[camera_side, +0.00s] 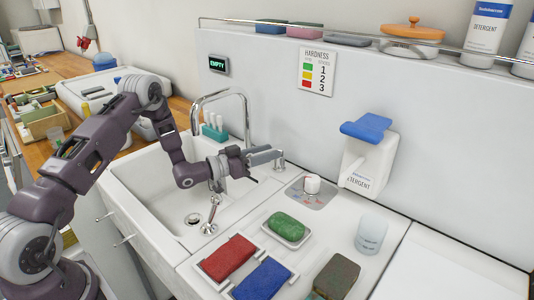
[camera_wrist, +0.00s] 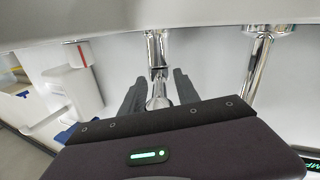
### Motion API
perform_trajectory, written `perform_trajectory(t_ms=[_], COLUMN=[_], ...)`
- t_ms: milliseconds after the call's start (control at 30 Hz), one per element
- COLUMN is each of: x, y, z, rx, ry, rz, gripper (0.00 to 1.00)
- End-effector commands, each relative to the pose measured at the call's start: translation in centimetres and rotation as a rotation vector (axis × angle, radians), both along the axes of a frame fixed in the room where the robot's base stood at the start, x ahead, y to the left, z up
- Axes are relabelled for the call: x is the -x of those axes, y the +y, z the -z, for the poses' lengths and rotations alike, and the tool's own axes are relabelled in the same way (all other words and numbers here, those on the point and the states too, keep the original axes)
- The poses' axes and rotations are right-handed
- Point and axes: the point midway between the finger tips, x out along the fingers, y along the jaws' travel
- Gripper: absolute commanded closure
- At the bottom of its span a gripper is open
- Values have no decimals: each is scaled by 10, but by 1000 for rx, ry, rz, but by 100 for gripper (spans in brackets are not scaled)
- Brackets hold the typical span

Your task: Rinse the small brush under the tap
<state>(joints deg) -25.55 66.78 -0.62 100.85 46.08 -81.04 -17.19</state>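My gripper (camera_side: 265,156) is over the back right of the white sink (camera_side: 140,228), to the right of the chrome gooseneck tap (camera_side: 222,92). In the wrist view my gripper (camera_wrist: 159,72) has its two dark fingers spread apart. A chrome fitting (camera_wrist: 157,50) shows in the gap between them; I cannot tell whether either finger touches it. A second chrome pipe (camera_wrist: 258,62) stands to the right there. A teal item with pale upright parts (camera_side: 213,131) is behind the sink, beside the tap. I cannot make out a small brush for certain.
A green soap bar (camera_side: 287,226), a red block (camera_side: 228,258) and a blue block (camera_side: 262,279) lie on the counter right of the sink. A white cup (camera_side: 371,235) and a wall detergent dispenser (camera_side: 369,160) are farther right. A display (camera_side: 218,64) reads EMPTY.

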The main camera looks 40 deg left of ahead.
Motion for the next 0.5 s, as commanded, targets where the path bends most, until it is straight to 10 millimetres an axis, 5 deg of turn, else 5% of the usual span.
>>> perform_trajectory(t_ms=[233,400,500], x=[-2,-2,-2], y=[-1,-1,-1], z=[0,0,0], rx=[0,0,1], ry=[1,1,1], rz=[-1,0,0], gripper=[62,96,100])
